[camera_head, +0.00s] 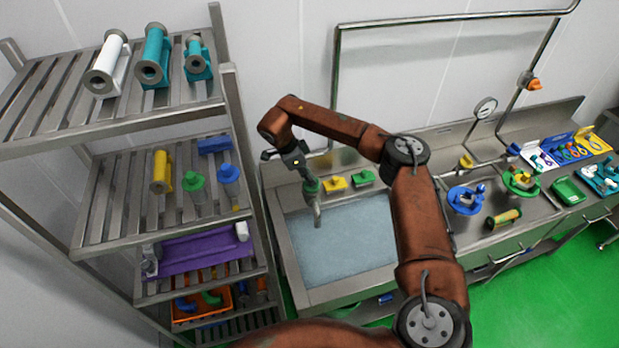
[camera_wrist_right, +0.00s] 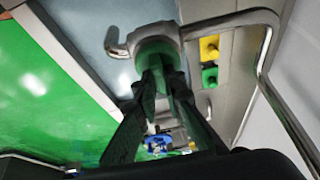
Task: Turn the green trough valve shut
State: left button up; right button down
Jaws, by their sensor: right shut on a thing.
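The green trough valve (camera_head: 312,187) sits on the metal tap at the back left of the trough (camera_head: 300,262), above the water. The tap's spout (camera_head: 317,214) hangs down over the water. My right gripper (camera_head: 304,172) reaches down to the valve from above. In the right wrist view both dark fingers of my right gripper (camera_wrist_right: 163,85) are shut around the green valve (camera_wrist_right: 157,52), hiding part of it. The curved spout (camera_wrist_right: 117,46) points left there. The valve's exact turn angle is hard to tell. My left gripper is not in view.
A yellow block (camera_head: 335,184) and a green block (camera_head: 362,178) sit on the trough's back ledge, right of the tap. A metal pipe (camera_head: 334,90) rises behind. A shelf rack (camera_head: 233,140) stands close on the left. My right arm crosses the trough's right side.

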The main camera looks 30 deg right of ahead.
jog(key=c, duration=2)
grip_release()
jog(key=v, duration=1.2)
jog(key=shift+d, duration=0.1)
